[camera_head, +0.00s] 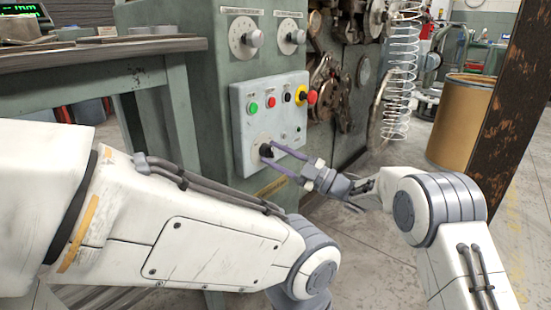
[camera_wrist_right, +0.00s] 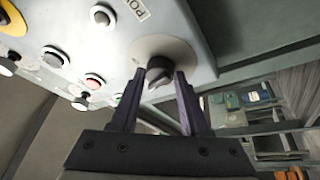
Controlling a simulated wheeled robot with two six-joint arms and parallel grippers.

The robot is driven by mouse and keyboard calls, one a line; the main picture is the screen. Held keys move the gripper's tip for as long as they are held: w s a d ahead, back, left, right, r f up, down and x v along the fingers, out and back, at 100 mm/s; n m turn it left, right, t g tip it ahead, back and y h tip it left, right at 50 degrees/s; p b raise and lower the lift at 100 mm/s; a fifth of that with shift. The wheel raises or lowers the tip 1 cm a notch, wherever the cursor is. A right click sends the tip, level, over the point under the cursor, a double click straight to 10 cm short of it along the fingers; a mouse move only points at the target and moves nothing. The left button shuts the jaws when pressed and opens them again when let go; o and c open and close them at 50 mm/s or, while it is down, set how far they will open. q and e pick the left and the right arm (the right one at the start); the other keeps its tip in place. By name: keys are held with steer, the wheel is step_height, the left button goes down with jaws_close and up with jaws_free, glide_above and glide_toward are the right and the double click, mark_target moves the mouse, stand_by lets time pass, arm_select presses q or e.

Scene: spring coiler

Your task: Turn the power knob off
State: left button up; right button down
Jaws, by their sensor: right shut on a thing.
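The power knob (camera_wrist_right: 159,70) is a small black rotary knob on a round pale plate, on the sloping grey control box (camera_head: 240,120). In the head view the knob (camera_head: 266,150) sits low on the box, partly hidden by my fingers. My right gripper (camera_head: 271,154) has its two purple-grey fingers on either side of the knob, shut on it. The wrist view shows the fingertips (camera_wrist_right: 160,82) flanking the knob, with a partly cut-off label starting "PO" beside it. My left arm crosses the lower left of the head view, and its gripper is not in view.
Green (camera_head: 253,108) and red (camera_head: 271,102) buttons and a red-on-yellow emergency stop (camera_head: 311,96) sit above the knob. A green bench (camera_head: 100,66) stands left, a hanging spring (camera_head: 400,70) right, and a brown drum (camera_head: 464,120) behind. The floor at right is clear.

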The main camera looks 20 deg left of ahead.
steer(key=n+g+h, duration=0.1)
steer(key=n, duration=0.2)
steer(key=n+g+h, duration=0.1)
steer(key=n, duration=0.2)
steer(key=shift+w+d+r+n, duration=0.1)
steer(key=shift+w+r+n, duration=0.05)
steer(key=shift+n, duration=0.25)
stand_by(0.3)
steer(key=shift+c, duration=2)
jaws_free()
steer(key=shift+p, duration=0.3)
